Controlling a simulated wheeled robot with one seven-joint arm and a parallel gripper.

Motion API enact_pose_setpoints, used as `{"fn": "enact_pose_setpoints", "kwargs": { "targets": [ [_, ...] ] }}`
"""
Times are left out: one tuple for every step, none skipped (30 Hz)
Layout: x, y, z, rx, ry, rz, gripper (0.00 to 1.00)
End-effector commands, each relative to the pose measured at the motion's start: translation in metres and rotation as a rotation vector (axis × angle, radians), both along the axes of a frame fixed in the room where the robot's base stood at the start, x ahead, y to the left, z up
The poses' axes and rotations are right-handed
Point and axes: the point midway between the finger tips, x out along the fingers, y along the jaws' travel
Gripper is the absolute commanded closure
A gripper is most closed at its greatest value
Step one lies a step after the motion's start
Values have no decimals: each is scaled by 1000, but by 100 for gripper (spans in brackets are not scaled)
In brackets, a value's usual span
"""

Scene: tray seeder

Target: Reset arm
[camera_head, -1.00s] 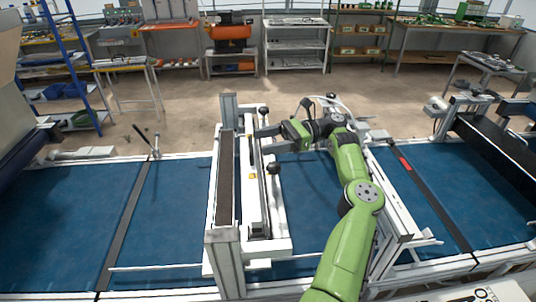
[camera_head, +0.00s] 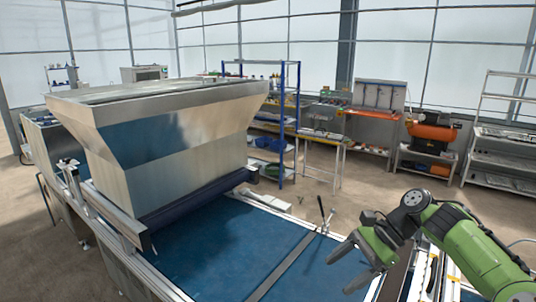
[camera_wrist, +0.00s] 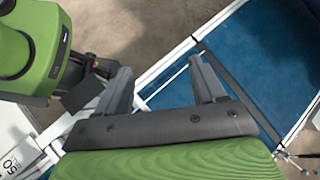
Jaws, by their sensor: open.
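My gripper (camera_head: 347,257) is at the right of the head view, above the blue belt of the tray seeder, with its fingers pointing left. Its two grey fingers are spread apart and nothing is between them. In the wrist view the gripper (camera_wrist: 160,85) shows open and empty, with the white frame edge and blue belt beyond it. My green arm reaches in from the right edge and is bent at the elbow.
A large metal hopper (camera_head: 170,150) stands over the blue belt (camera_head: 215,250) at the left. A lever with a dark handle (camera_head: 322,212) rises from the belt's far edge. A blue shelf rack (camera_head: 282,110), an orange machine (camera_head: 432,132) and benches stand behind across open floor.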

Motion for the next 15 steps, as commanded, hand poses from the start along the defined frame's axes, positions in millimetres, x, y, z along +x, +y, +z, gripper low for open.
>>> {"fn": "enact_pose_setpoints", "kwargs": {
  "targets": [
    [-11, 29, -5, -126, -29, 101, 31],
    [-18, 42, -9, -194, -51, 161, 31],
    [-28, 56, -13, -280, -82, 236, 31],
    [-37, 64, -15, -342, -107, 290, 31],
    [-46, 71, -17, -402, -133, 343, 31],
    [-58, 77, -18, -477, -168, 409, 31],
    [-68, 80, -18, -531, -197, 456, 31],
    [-78, 82, -17, -582, -226, 500, 31],
    [-92, 83, -14, -645, -268, 556, 31],
    [-103, 83, -12, -690, -301, 597, 31],
    [-114, 82, -9, -731, -336, 634, 31],
    [-129, 80, -4, -782, -386, 680, 31],
    [-140, 78, -1, -816, -424, 712, 31],
    [-152, 76, 2, -846, -467, 743, 31],
    [-168, 72, 6, -881, -525, 780, 31]
  ]
}}
